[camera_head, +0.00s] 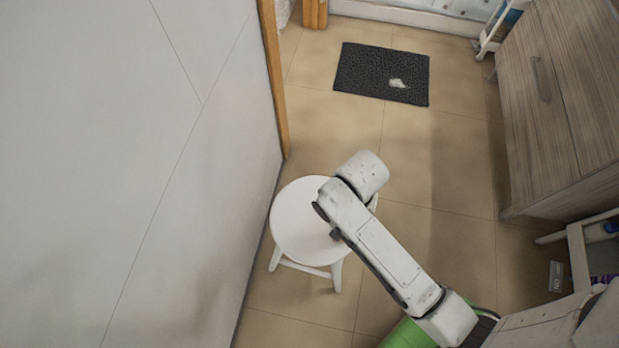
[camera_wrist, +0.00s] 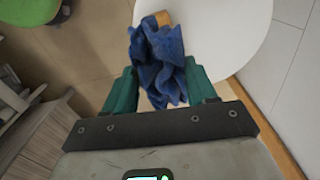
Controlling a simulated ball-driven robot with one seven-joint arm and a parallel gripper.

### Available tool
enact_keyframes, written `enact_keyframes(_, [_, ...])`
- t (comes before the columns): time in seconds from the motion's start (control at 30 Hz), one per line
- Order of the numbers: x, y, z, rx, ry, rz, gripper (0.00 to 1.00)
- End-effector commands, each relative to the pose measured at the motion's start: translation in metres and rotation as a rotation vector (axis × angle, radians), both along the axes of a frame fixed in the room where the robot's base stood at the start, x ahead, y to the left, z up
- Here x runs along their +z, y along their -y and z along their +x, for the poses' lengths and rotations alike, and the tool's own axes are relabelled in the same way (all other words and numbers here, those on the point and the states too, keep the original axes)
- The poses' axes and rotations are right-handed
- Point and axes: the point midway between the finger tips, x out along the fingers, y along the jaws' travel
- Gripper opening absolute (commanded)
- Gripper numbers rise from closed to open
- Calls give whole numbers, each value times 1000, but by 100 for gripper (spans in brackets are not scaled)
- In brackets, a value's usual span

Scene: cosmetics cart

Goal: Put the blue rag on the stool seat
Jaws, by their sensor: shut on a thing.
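The white round stool (camera_head: 300,222) stands beside the left wall in the head view. My arm reaches over its right side and hides part of the seat. In the wrist view, my gripper (camera_wrist: 162,76) has its teal fingers shut on the crumpled blue rag (camera_wrist: 160,55). The rag hangs in front of the seat's edge, with the white seat (camera_wrist: 225,35) behind and to its right. I cannot tell whether the rag touches the seat. The head view does not show the rag or my fingers.
A small wood-coloured piece (camera_wrist: 163,18) shows just behind the rag. A wooden cabinet (camera_head: 560,90) stands on the right. A dark mat (camera_head: 365,70) with a pale patch (camera_head: 398,84) lies on the tiled floor. A green object (camera_head: 408,336) is at the bottom. The middle floor is clear.

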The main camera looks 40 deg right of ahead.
Motion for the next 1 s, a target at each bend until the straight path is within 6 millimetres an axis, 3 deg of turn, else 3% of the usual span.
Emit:
enact_keyframes(0.33, [-37, -36, 71, 8, 2, -1, 28])
enact_keyframes(0.5, [-68, -48, 92, 6, 0, 0, 28])
enact_keyframes(0.87, [-97, -60, 114, 6, 0, -1, 28])
enact_keyframes(1.0, [-118, -60, 113, 5, -2, 0, 28])
